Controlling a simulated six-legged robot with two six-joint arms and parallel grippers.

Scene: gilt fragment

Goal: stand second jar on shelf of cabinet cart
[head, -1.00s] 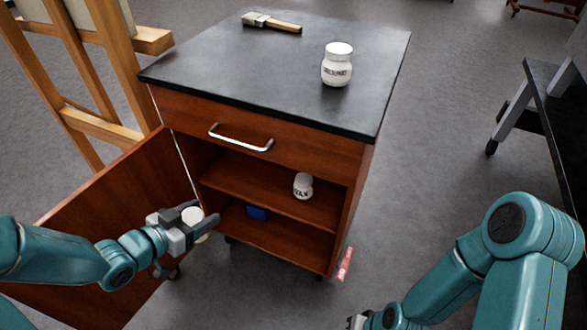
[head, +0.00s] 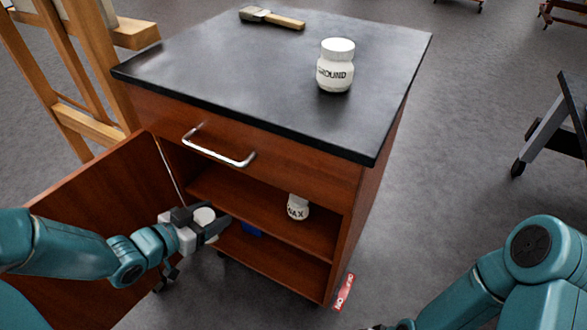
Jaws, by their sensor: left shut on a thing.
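The cabinet cart (head: 265,130) stands ahead with its door open to the left. Its shelf (head: 262,212) shows inside, and a white jar lettered like "WAX" (head: 298,208) stands on it towards the right. My left gripper (head: 212,224) is shut on a white jar (head: 204,215), of which mostly the round top shows between the fingers. It is in front of the cart's opening, by the open door, at the left part of the shelf. A jar marked "GROUND" (head: 335,66) stands on the black top. My right arm comes in at lower right; its gripper is not in view.
The open door (head: 100,215) lies left of my left gripper. A flat brush (head: 270,18) lies on the cart top. A blue thing (head: 251,229) is in the lower compartment. A red-and-white tag (head: 343,292) shows by the cart's lower right. A wooden easel (head: 85,90) stands at left.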

